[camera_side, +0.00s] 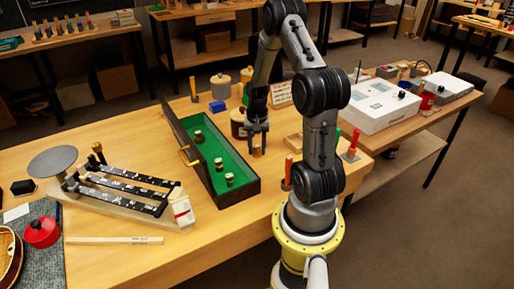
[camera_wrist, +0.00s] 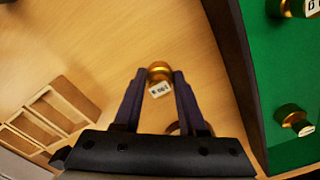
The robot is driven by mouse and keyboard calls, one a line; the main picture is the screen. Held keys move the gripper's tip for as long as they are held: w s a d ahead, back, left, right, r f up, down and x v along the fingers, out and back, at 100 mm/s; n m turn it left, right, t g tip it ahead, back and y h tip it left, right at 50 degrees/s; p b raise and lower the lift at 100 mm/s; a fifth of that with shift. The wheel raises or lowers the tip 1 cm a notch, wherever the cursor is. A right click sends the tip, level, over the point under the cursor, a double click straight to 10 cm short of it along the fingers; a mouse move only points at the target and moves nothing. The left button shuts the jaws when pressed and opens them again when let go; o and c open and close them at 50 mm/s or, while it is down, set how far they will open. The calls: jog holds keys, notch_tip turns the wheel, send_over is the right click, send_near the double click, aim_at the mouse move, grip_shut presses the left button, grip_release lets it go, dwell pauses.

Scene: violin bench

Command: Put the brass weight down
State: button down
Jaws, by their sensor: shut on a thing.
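The brass weight (camera_wrist: 160,70) is a small brass piece with a white label, pinched between the fingertips of my gripper (camera_wrist: 160,80) in the wrist view. The print on the label is too small to read surely. In the side view my gripper (camera_side: 257,136) points down and the brass weight (camera_side: 257,151) shows at its tips, just right of the green-lined case (camera_side: 245,188). Bare wooden bench top is behind the weight in the wrist view. I cannot tell whether the weight touches the bench.
Several other brass weights stand in the open case, one at its near end (camera_side: 229,180). A beam balance (camera_side: 125,190) with a round grey pan (camera_side: 52,161) stands left. A wooden slotted tray (camera_wrist: 50,112), jars and red-handled tools are close by.

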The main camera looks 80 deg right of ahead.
aim_at(257, 146)
jog(key=shift+c, duration=2.3)
grip_release()
jog(key=shift+f, duration=0.1)
notch_tip(257, 146, up, 12)
jog(key=a+r+n+t, duration=0.1)
jog(key=a+r+n, duration=0.2)
jog(key=a, duration=0.4)
jog(key=w+a+r+n+t, duration=0.1)
jog(key=a+r+n, duration=0.3)
jog(key=a+r, duration=0.2)
jog(key=w+a+r+n+t+h, duration=0.1)
jog(key=a+r+n, duration=0.3)
jog(key=a, duration=0.5)
jog(key=shift+a+r+t, duration=0.3)
jog(key=shift+a+r, duration=0.1)
jog(key=s+a+n, duration=0.1)
jog(key=s+a, duration=0.1)
jog(key=s+a+n+t, duration=0.1)
jog(key=s+a+n, duration=0.1)
jog(key=a, duration=0.1)
jog(key=s+a+n+t+y, duration=0.1)
jog(key=s+a+n, duration=0.1)
jog(key=shift+a+r, duration=0.2)
jog(key=shift+r, duration=0.15)
jog(key=shift+c, duration=0.4)
